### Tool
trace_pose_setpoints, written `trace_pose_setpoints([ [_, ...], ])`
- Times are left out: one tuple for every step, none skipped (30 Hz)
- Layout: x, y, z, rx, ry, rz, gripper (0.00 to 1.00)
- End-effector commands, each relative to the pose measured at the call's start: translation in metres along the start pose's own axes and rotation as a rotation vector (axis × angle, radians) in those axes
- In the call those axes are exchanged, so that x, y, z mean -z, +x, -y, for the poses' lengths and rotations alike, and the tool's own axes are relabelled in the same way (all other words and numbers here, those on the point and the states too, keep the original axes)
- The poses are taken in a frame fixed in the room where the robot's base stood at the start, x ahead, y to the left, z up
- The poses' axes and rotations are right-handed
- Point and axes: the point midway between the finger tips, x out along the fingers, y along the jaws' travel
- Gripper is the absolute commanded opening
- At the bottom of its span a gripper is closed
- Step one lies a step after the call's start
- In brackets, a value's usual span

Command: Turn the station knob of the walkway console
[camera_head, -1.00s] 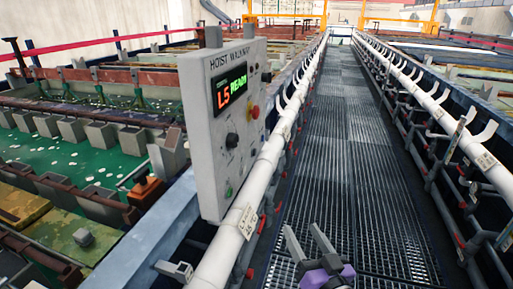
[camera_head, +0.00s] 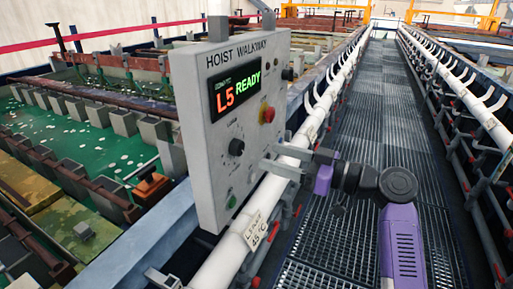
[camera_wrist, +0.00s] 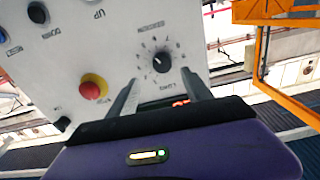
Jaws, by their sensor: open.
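The walkway console (camera_head: 205,160) is a grey panel headed HOIST WALKWAY. Its display (camera_head: 237,90) reads L5 READY. The station knob (camera_head: 236,147) is black and round, below the display. In the wrist view the knob (camera_wrist: 161,62) has a white pointer mark and a ring of scale marks, and the panel appears upside down. My gripper (camera_head: 273,160) is just right of the panel, pointing at its face. In the wrist view its open fingers (camera_wrist: 160,78) straddle the line toward the knob, with nothing between them; they look short of it, though the exact gap cannot be told.
A red emergency button (camera_head: 267,114) on a yellow base sits right of the knob, also in the wrist view (camera_wrist: 93,86). A green button (camera_head: 231,200) is below. The grated walkway (camera_head: 360,120) is clear.

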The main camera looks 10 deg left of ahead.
Motion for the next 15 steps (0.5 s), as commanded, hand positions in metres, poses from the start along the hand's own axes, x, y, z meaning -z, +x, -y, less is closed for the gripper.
trace_pose_setpoints([
  [-0.001,0.0,0.004,0.014,-0.021,0.007,0.58],
  [-0.002,0.001,0.005,0.018,-0.03,0.01,0.58],
  [-0.002,0.003,0.005,0.018,-0.038,0.011,0.58],
  [-0.001,0.005,0.005,0.018,-0.041,0.011,0.58],
  [-0.001,0.008,0.004,0.017,-0.042,0.01,0.58],
  [0.0,0.013,0.005,0.017,-0.042,0.01,0.58],
  [0.0,0.017,0.005,0.018,-0.041,0.011,0.58],
  [0.0,0.021,0.005,0.018,-0.04,0.011,0.58],
  [0.0,0.028,0.005,0.017,-0.04,0.011,0.58],
  [0.0,0.032,0.005,0.016,-0.04,0.011,0.58],
  [0.0,0.037,0.005,0.017,-0.04,0.011,0.58],
  [0.001,0.044,0.005,0.016,-0.039,0.011,0.58],
  [0.0,0.048,0.005,0.016,-0.039,0.011,0.58],
  [0.0,0.052,0.005,0.015,-0.039,0.012,0.58],
  [0.0,0.058,0.005,0.014,-0.04,0.011,0.58],
])
